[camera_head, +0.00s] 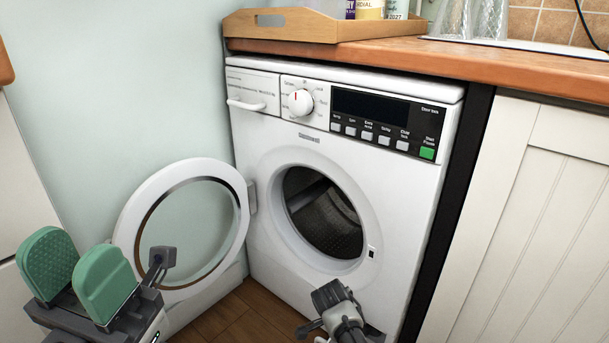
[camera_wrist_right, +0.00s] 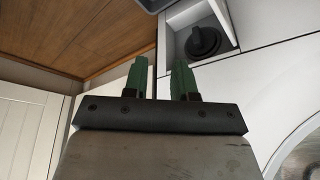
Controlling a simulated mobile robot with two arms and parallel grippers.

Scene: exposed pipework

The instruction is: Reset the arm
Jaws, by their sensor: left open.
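My left gripper (camera_head: 76,277) is at the lower left of the head view, with its two green pads apart and nothing between them. It is in front of the washing machine's open round door (camera_head: 130,215). My right gripper (camera_wrist_right: 160,80) shows in the right wrist view, its two green fingers apart with nothing seen between them. It is low, near a small open compartment with a dark round knob (camera_wrist_right: 203,42). The right fingers do not show clearly in the head view.
The white washing machine (camera_head: 405,200) stands under a wooden worktop (camera_head: 480,62). Its door is swung open to the left and the drum (camera_head: 325,212) looks empty. A wooden tray (camera_head: 285,27) holds containers. A white cabinet (camera_head: 540,200) stands on the right. Wooden floor (camera_head: 225,318) shows below.

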